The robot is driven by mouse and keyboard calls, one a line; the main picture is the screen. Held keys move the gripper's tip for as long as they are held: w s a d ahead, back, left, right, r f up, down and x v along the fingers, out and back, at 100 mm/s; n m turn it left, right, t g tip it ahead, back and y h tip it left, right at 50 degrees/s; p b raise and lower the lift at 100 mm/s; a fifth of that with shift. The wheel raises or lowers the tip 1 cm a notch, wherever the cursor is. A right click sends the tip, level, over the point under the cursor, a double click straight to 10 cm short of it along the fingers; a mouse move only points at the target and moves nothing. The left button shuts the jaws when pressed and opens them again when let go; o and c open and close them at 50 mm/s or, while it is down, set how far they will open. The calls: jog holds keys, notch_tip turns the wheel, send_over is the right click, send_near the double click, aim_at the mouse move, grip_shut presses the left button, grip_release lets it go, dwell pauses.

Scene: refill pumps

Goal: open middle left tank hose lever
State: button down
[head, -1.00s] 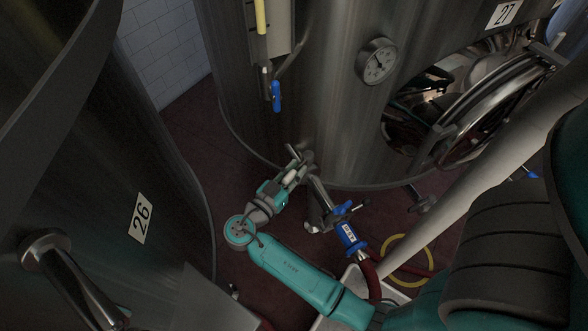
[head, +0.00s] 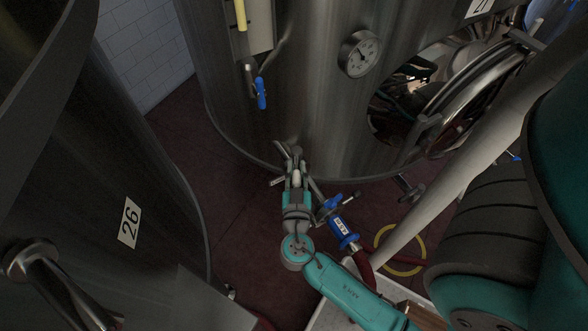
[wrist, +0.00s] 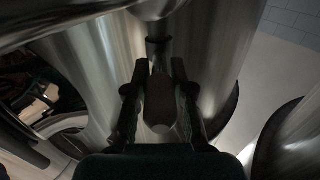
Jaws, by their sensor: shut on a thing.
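The steel tank (head: 290,80) in the middle has a short outlet pipe low on its front, largely behind my gripper. My gripper (head: 291,160) reaches that outlet near the tank's base. In the wrist view, my gripper (wrist: 158,75) has a finger on each side of a long dark lever handle (wrist: 160,100) with a pale rounded end. The fingers are shut on it. The lever's joint with the valve is partly hidden. A blue hose fitting (head: 341,228) with a label sits just right of my gripper, at the end of a red hose (head: 366,270).
Tank 26 (head: 100,190) stands close on the left. A blue-handled valve (head: 261,93) and a round gauge (head: 359,54) are higher on the middle tank. A pale slanted post (head: 455,185) and a yellow ring (head: 381,238) are to the right. Dark red floor (head: 225,225) is clear left of my arm.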

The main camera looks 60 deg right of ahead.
jog(key=shift+s+d, duration=0.1)
jog(key=shift+s, duration=0.05)
dwell(0.3)
jog(key=c, duration=1)
grip_release()
jog(key=shift+o, duration=0.2)
jog(key=shift+t, duration=0.3)
jog(key=v, duration=1.2)
jog(key=shift+r, duration=0.15)
